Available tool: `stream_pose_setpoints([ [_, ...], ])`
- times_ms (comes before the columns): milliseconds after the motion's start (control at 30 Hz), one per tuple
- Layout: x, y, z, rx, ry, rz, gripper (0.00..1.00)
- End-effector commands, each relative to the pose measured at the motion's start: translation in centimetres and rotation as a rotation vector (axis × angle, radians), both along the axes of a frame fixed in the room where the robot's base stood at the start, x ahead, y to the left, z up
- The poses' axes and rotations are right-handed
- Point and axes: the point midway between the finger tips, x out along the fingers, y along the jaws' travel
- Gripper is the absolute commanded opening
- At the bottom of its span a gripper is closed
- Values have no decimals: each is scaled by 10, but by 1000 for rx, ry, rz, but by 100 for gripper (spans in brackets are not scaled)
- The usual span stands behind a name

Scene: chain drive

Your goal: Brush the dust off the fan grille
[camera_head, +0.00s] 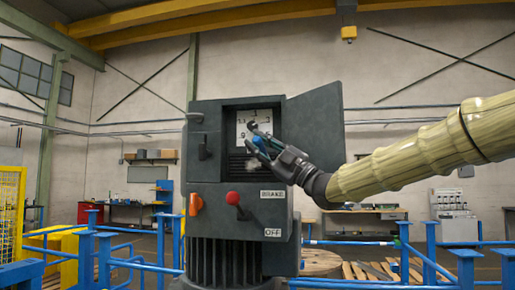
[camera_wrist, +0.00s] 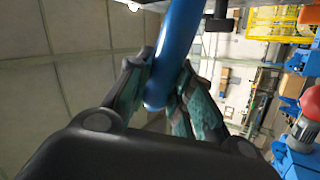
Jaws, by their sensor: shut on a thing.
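My gripper (camera_head: 258,142) is shut on a blue rod-like handle, probably the brush (camera_wrist: 180,45), in front of the open dark cabinet. In the wrist view the handle runs up from between the teal-padded fingers and out of the top edge. Its bristles cannot be made out. A dark slatted panel, likely the fan grille (camera_head: 238,166), sits inside the cabinet opening, just below the gripper. A pale smudge shows on or in front of its slats; I cannot tell if it is dust. My gripper and wrist hide the opening's right part.
The cabinet door (camera_head: 316,125) stands open on the right, behind my arm. A white gauge plate (camera_head: 242,128) is above the slats. A red-knobbed lever (camera_head: 233,198), an orange switch (camera_head: 195,204) and a black handle (camera_head: 204,147) stick out in front. Blue railings (camera_head: 430,245) surround the machine.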

Motion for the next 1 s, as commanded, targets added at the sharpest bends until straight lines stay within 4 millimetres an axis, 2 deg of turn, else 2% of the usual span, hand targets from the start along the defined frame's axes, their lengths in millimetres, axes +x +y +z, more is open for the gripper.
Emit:
stream_pose_setpoints([
  [533,9,30,-1,0,1,-1,0],
  [1000,15,49,-1,0,1,0,0],
])
